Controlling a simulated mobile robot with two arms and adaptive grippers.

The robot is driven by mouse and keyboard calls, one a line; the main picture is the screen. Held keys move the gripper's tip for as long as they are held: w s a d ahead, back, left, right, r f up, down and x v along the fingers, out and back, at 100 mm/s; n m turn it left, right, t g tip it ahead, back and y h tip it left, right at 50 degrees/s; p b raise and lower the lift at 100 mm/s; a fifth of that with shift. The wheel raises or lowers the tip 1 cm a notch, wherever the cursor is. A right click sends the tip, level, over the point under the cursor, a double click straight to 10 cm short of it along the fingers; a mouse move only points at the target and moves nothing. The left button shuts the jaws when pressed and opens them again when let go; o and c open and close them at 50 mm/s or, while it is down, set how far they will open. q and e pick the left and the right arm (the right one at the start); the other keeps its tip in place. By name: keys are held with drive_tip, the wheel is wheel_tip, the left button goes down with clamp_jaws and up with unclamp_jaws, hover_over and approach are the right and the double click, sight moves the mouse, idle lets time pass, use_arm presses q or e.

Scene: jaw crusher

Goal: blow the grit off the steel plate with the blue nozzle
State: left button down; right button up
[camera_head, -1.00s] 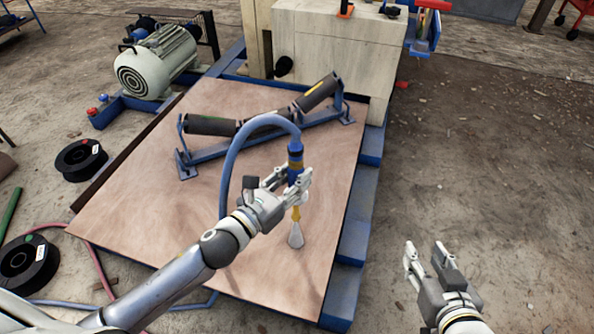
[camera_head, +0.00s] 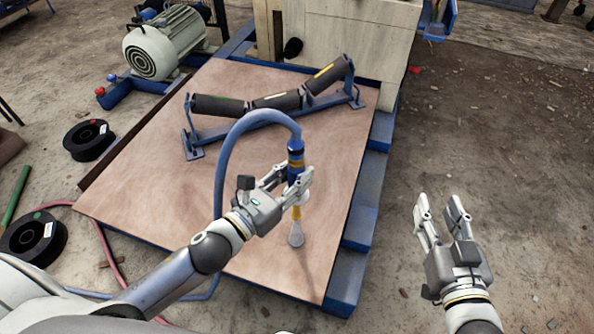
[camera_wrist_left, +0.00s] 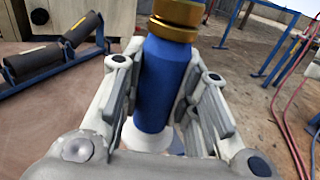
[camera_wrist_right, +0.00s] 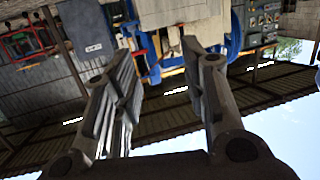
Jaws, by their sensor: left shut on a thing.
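The blue nozzle (camera_head: 295,163) has brass-coloured bands, a yellow stem and a pale flared tip. My left gripper (camera_head: 288,180) is shut around its blue body, which also fills the left wrist view (camera_wrist_left: 162,85). The nozzle hangs tip down over the steel plate (camera_head: 160,195), a reddish-brown sheet; I cannot tell the gap between tip and plate. A blue hose (camera_head: 222,155) arches from the nozzle's top toward the lower left. I cannot make out distinct grit on the plate. My right gripper (camera_head: 440,208) is open and empty over the ground, right of the plate.
A roller frame (camera_head: 270,110) with dark rollers stands on the plate's far part. A pale machine block (camera_head: 345,45) stands behind it. A motor (camera_head: 165,45) is at the back left, and black spools (camera_head: 90,140) lie left of the plate. The ground on the right is mostly clear.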

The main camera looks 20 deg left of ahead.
use_arm(q)
drive_tip(key=shift+s, duration=0.75)
drive_tip(key=a+b, duration=0.1)
drive_tip(key=a, duration=0.9)
drive_tip(key=shift+w, duration=0.25)
use_arm(e)
drive_tip(key=r+t, duration=0.1)
drive_tip(key=r, duration=0.1)
drive_tip(key=r+t, duration=0.1)
drive_tip(key=r, duration=0.1)
drive_tip(key=a+r+t+y, duration=0.1)
drive_tip(key=shift+w+r, duration=0.15)
drive_tip(key=shift+r, duration=0.25)
use_arm(q)
drive_tip(key=shift+r, duration=0.1)
